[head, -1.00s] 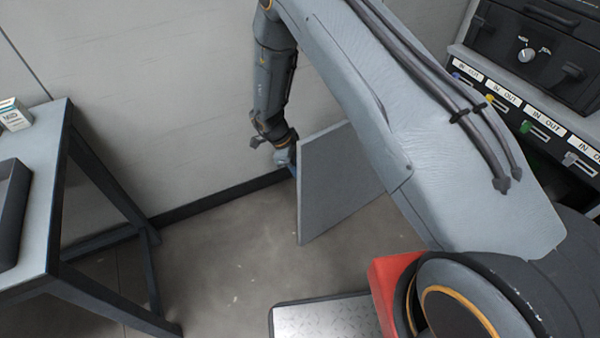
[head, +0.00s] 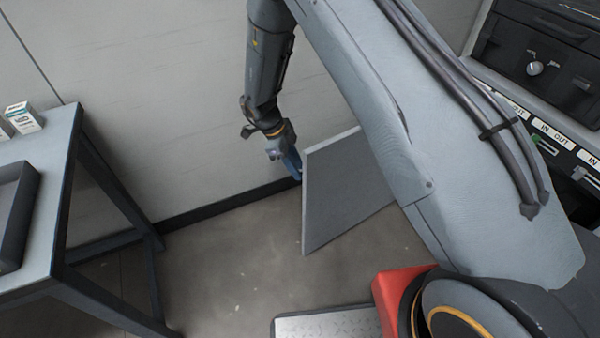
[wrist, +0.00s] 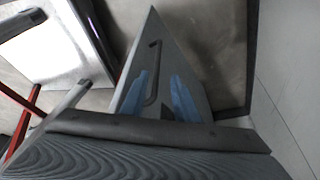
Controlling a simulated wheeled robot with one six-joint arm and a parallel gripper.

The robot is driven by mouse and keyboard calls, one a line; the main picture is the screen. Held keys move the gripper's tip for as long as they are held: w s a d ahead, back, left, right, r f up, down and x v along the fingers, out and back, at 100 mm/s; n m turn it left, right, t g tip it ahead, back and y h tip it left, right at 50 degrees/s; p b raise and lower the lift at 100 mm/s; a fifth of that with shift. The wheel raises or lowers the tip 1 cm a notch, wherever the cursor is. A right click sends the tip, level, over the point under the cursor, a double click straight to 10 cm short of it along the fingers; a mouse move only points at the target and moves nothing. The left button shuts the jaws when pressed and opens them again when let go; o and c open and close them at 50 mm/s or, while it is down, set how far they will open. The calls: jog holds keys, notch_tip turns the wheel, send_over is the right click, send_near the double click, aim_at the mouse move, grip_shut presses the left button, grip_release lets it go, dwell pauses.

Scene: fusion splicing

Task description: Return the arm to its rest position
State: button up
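My arm reaches from the right foreground up and over to the back wall in the head view, and its forearm hangs down. My gripper (head: 293,163) is at its lower end, beside the upper left edge of a grey upright panel (head: 345,190). Behind the fingers is the panel (wrist: 155,40) with a dark bar handle (wrist: 153,75). I cannot tell whether the gripper touches the panel.
A table (head: 50,225) with a black tray (head: 14,215) and small white boxes (head: 24,118) stands at the left. A cabinet (head: 540,50) with a knob and IN/OUT labels is at the right. Floor (head: 220,260) between table and panel is clear.

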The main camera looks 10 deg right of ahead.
dwell(0.5)
jog(key=w+d+r+n+t+y+p, duration=0.1)
jog(key=w+d+r+n+t, duration=0.15)
jog(key=w+r, duration=0.35)
jog(key=w+d+r+n+t+p, duration=0.1)
jog(key=w+d+r+n+t, duration=0.15)
jog(key=r, duration=0.45)
notch_tip(320, 180, up, 11)
jog(key=s+a+n+t+y+p, duration=0.1)
jog(key=s+n+t+y+p, duration=0.1)
jog(key=n+t+y, duration=0.3)
jog(key=s+d+r+n+g+p, duration=0.1)
jog(key=s+d+r+n+g, duration=0.1)
jog(key=s, duration=0.8)
jog(key=s+d+r+n+g+h+p, duration=0.1)
jog(key=s+d+r+n+g, duration=0.2)
jog(key=s, duration=0.8)
jog(key=s+d+r+n+g+p, duration=0.1)
jog(key=s+d+r+n+g, duration=0.2)
jog(key=s, duration=0.8)
jog(key=d+n, duration=0.2)
jog(key=n, duration=0.1)
jog(key=shift+s+g+h, duration=0.25)
jog(key=shift+g+h, duration=0.05)
jog(key=shift+g, duration=0.1)
jog(key=shift+s+r, duration=0.1)
